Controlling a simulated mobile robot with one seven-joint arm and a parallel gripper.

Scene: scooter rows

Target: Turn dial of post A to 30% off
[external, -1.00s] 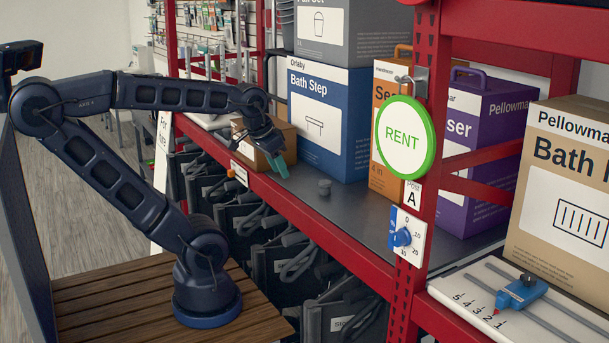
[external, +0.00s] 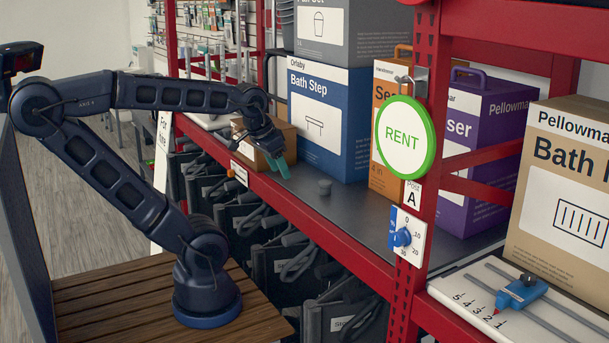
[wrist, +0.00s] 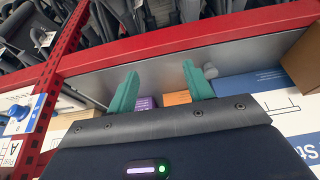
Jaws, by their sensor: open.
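The dial of post A is a blue knob (external: 400,237) on a white plate (external: 416,252) with marks from 0 to 30, on the red post under the "Post A" label (external: 412,195). I cannot tell surely which mark it points at. In the wrist view the blue knob (wrist: 18,112) shows at the left edge, beside the post. My gripper (external: 278,165) is over the shelf's front edge, well to the left of the dial and apart from it. Its teal fingers are spread and empty in the wrist view (wrist: 157,80).
A round green-rimmed RENT sign (external: 404,137) sticks out above the dial. A small grey peg (external: 324,188) stands on the shelf near my gripper. Boxes, such as the blue Bath Step box (external: 328,120), line the shelf. A blue slider (external: 521,291) sits at the lower right.

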